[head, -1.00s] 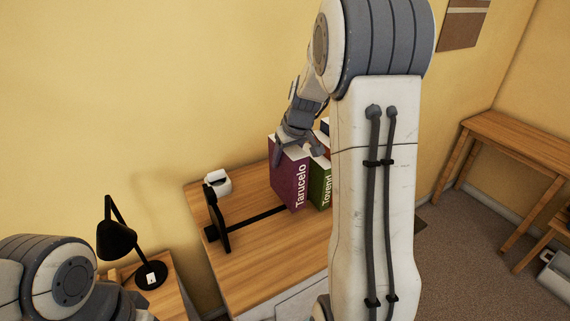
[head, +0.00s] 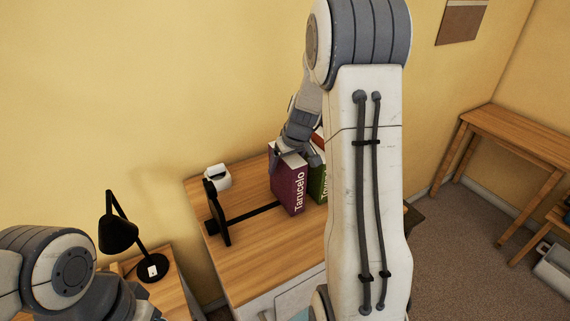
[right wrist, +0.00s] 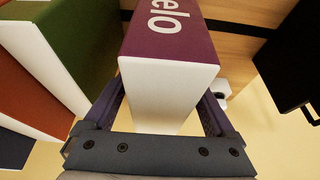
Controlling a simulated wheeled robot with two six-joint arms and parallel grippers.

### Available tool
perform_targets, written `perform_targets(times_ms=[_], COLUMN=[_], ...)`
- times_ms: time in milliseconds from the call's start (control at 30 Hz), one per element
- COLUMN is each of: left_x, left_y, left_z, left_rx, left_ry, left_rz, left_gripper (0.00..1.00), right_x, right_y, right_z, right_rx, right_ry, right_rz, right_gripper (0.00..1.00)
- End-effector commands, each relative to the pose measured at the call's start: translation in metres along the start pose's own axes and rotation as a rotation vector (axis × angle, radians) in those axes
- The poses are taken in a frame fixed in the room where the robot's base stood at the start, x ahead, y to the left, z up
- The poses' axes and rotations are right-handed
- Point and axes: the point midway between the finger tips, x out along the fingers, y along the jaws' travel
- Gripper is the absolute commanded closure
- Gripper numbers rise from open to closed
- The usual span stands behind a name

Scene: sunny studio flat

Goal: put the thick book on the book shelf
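The thick purple book (head: 290,190), lettered "Tarucelo", is upright over the book shelf, a desk-top rack with a black end plate (head: 217,212) and a dark rail (head: 252,213). It is just left of a green book (head: 318,184). My right gripper (head: 290,150) is at the book's top from above, with a finger on each side; the right wrist view shows the purple cover (right wrist: 172,35) and white page edge between the fingers. Whether the book's bottom touches the shelf is unclear. My left gripper is out of view; only its arm shows at lower left.
A white mug-like object (head: 217,178) stands behind the end plate. A black lamp (head: 118,236) is on a small side table at left. Orange and dark blue books (right wrist: 30,90) stand beyond the green one. The desk's front left (head: 255,262) is clear.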

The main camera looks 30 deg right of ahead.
Motion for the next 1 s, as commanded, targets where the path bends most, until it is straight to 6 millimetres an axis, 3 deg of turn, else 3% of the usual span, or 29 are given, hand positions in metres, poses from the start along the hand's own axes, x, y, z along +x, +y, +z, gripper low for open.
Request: perform_targets(times_ms=[367,800,1000], left_x=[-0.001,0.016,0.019], left_y=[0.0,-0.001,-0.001], left_z=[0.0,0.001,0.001], left_rx=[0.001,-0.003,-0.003], left_ry=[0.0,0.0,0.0], left_rz=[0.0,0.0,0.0], left_gripper=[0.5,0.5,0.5], right_x=[-0.01,-0.099,-0.119], right_y=[0.0,0.001,0.0], right_z=[-0.002,-0.001,-0.001], right_rx=[0.0,-0.001,0.001], right_ry=[0.004,0.005,0.001], right_rz=[0.0,0.003,0.0], right_gripper=[0.1,0.1,0.1])
